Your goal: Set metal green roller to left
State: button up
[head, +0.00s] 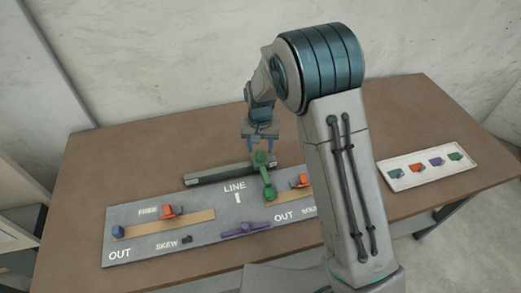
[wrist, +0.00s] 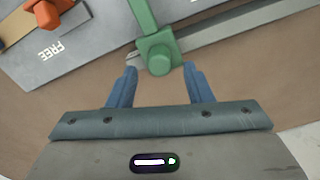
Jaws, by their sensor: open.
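The green roller piece (head: 265,176) shows in the head view as a lever-like green part with a knob at each end. Its lower end is on the grey panel (head: 190,218) near the LINE label, and its upper end lies over a dark bar (head: 225,175). My gripper (head: 261,137) is open, just behind the upper end. In the wrist view the green end block (wrist: 159,54) sits between and slightly ahead of my two blue fingertips (wrist: 160,72). I cannot tell whether either finger touches it.
The panel carries a blue knob (head: 117,231), an orange piece (head: 170,212), a purple handle (head: 245,229) and a small dark SKEW knob (head: 187,239). My arm hides the panel's right part. A white tray (head: 400,183) with several small coloured pieces lies at the right.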

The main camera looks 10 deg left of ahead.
aim_at(260, 151)
jog(key=shift+f, duration=1.65)
grip_shut()
